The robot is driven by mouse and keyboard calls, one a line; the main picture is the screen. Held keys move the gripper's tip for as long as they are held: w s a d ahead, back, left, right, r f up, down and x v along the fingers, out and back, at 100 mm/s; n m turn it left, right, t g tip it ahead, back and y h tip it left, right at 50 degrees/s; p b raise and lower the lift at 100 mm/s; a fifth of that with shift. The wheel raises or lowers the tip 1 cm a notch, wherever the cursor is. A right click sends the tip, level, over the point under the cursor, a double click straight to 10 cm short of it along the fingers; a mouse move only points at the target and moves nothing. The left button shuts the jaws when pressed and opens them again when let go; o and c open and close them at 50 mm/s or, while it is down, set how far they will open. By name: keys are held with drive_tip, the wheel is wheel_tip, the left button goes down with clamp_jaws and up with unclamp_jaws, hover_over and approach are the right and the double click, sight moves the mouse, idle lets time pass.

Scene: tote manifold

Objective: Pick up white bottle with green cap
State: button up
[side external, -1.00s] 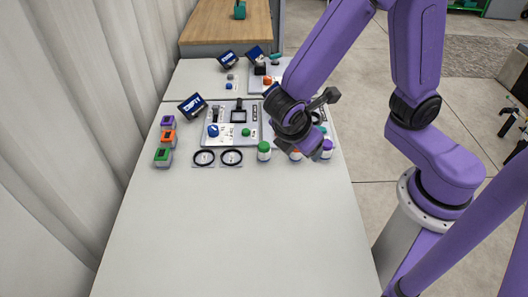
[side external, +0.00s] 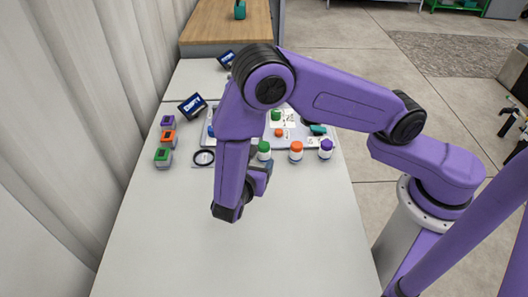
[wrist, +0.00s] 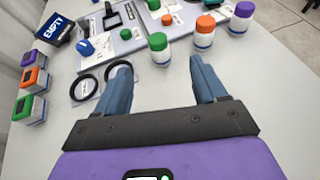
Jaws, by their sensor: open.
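The white bottle with green cap (wrist: 159,56) stands upright on the table. It also shows in the side external view (side external: 264,155), partly behind my arm. In the wrist view my gripper (wrist: 159,64) is open, with one blue finger to each side of the bottle's line. The bottle appears just beyond the fingertips, and nothing is held. In the side view my gripper (side external: 262,172) is mostly hidden by my wrist, close to the bottle on its near side.
An orange-capped bottle (wrist: 204,38) and a purple-capped bottle (wrist: 238,25) stand to the right. Black rings (wrist: 84,87) lie to the left, near coloured boxes (wrist: 30,82) and an "EMPTY" display (wrist: 55,30). A grey fixture board (side external: 290,135) lies behind. The near table is clear.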

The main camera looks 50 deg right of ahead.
sight(263, 146)
drive_tip(key=x, duration=0.8)
drive_tip(key=shift+d+f, duration=0.15)
drive_tip(key=shift+d, duration=0.05)
drive_tip(key=shift+w+x, duration=0.15)
drive_tip(key=shift+x, duration=1.25)
drive_tip(key=shift+w+x, duration=0.15)
drive_tip(key=shift+x, duration=1.25)
drive_tip(key=shift+a, duration=0.15)
drive_tip(key=c, duration=1.1)
